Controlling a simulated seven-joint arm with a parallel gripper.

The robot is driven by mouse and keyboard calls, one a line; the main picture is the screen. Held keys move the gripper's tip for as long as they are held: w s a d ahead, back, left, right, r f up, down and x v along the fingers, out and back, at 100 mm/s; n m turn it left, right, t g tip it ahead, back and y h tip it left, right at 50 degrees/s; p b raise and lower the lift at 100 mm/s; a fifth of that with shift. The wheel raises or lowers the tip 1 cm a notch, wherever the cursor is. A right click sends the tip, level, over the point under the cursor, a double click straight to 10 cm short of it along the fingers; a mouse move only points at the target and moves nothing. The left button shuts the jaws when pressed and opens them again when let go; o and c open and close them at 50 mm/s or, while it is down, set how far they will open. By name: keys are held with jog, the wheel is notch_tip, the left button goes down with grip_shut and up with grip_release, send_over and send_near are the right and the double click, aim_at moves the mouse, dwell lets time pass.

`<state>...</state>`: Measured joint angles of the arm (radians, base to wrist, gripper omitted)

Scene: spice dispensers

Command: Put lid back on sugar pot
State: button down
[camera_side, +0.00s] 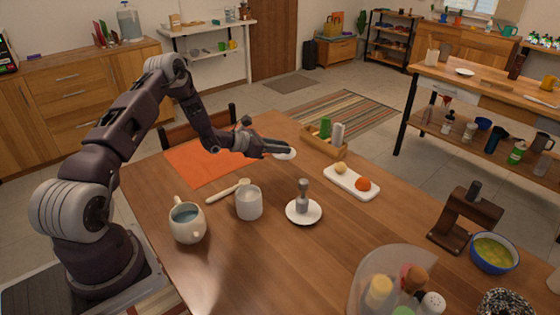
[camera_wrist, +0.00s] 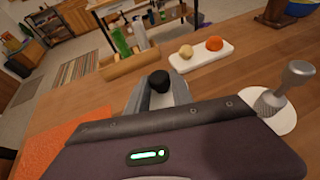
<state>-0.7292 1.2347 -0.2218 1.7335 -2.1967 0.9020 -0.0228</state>
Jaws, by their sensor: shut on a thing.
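My gripper (camera_side: 278,149) reaches out over the far part of the wooden table. It is shut on the lid (camera_side: 288,155), a small white disc under the fingertips. In the wrist view the lid's dark round knob (camera_wrist: 159,82) sits between the fingers; the disc is mostly hidden there. I cannot tell whether the lid touches the table. A plain whitish pot (camera_side: 249,205), which looks like the sugar pot, stands upright without a lid, nearer the camera and left of the lid. It is not in the wrist view.
A cream jug (camera_side: 187,228) and a wooden spoon (camera_side: 226,192) are left of the pot. A metal tool on a white saucer (camera_side: 315,213) stands right of it. A white tray (camera_side: 345,181), a wooden caddy (camera_side: 326,146) and an orange mat (camera_side: 200,164) lie around my gripper.

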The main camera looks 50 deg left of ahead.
notch_tip(320, 180, up, 12)
jog(key=s+d+f+m+g+h, duration=0.1)
jog(key=s+d+m+g+h, duration=0.3)
jog(key=d, duration=0.4)
jog(key=s+d+f+m+g+h, duration=0.1)
jog(key=s+d+m+g+h, duration=0.25)
jog(key=d, duration=0.55)
jog(key=s+d+f+m+g+h, duration=0.1)
jog(key=d+f+m+g+h, duration=0.2)
jog(key=d+m, duration=0.4)
jog(key=s+d+f+m+g+y, duration=0.1)
jog(key=s+d+m+g+y, duration=0.15)
jog(key=s+m+g, duration=0.35)
jog(key=s+d+f+m+g+y, duration=0.1)
jog(key=s+d+m+g, duration=0.25)
jog(key=s+g, duration=0.35)
jog(key=s+a+f+m+y, duration=0.1)
jog(key=s+a+m+y, duration=1.15)
jog(key=m+y, duration=0.45)
notch_tip(320, 180, up, 7)
jog(key=m+t+y, duration=0.7)
jog(key=m+t, duration=0.6)
jog(key=t, duration=0.1)
send_over(249, 203)
jog(key=w+a, duration=0.2)
notch_tip(249, 203, down, 12)
jog(key=shift+s, duration=0.2)
